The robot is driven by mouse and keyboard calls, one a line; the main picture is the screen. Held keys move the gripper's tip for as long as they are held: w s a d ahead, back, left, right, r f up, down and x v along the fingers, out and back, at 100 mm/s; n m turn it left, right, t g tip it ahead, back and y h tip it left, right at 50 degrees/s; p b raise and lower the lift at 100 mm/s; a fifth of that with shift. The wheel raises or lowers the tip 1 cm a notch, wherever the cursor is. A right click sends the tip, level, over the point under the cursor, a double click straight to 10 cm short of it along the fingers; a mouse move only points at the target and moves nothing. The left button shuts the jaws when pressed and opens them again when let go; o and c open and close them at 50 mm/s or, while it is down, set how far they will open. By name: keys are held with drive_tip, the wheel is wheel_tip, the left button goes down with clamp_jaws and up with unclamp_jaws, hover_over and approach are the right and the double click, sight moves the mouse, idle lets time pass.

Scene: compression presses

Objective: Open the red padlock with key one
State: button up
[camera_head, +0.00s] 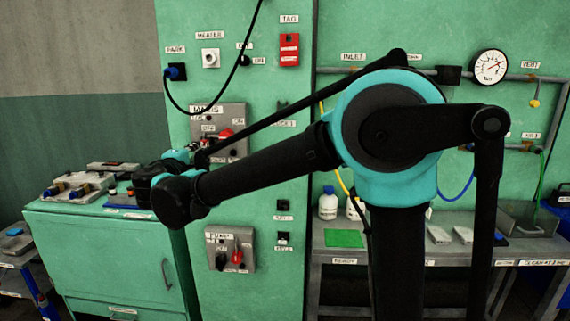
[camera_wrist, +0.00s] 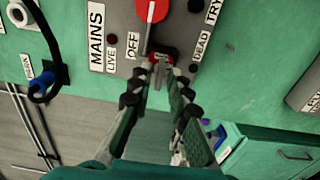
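The red padlock (camera_wrist: 162,54) shows at the lower edge of the MAINS switch plate in the wrist view, partly hidden behind my fingertips. My gripper (camera_wrist: 161,76) reaches up to it from below, with its fingertips close together. A small grey piece that looks like the key (camera_wrist: 160,68) sits between the fingertips, at the padlock's underside. I cannot tell how far it is in the lock, and no number on it can be read. In the head view my arm covers most of the gripper, in front of the MAINS plate (camera_head: 236,115).
A red rotary switch (camera_wrist: 152,10) is just above the padlock, its pointer near OFF. A blue plug with a black cable (camera_wrist: 46,82) is to the left. The green cabinet (camera_head: 110,255) with trays and parts on top (camera_head: 78,187) stands below and left.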

clamp_jaws()
drive_tip(key=shift+w, duration=0.1)
idle(1.0)
drive_tip(key=m, duration=1.7)
drive_tip(key=shift+m, duration=0.3)
drive_tip(key=shift+o, duration=1.9)
unclamp_jaws()
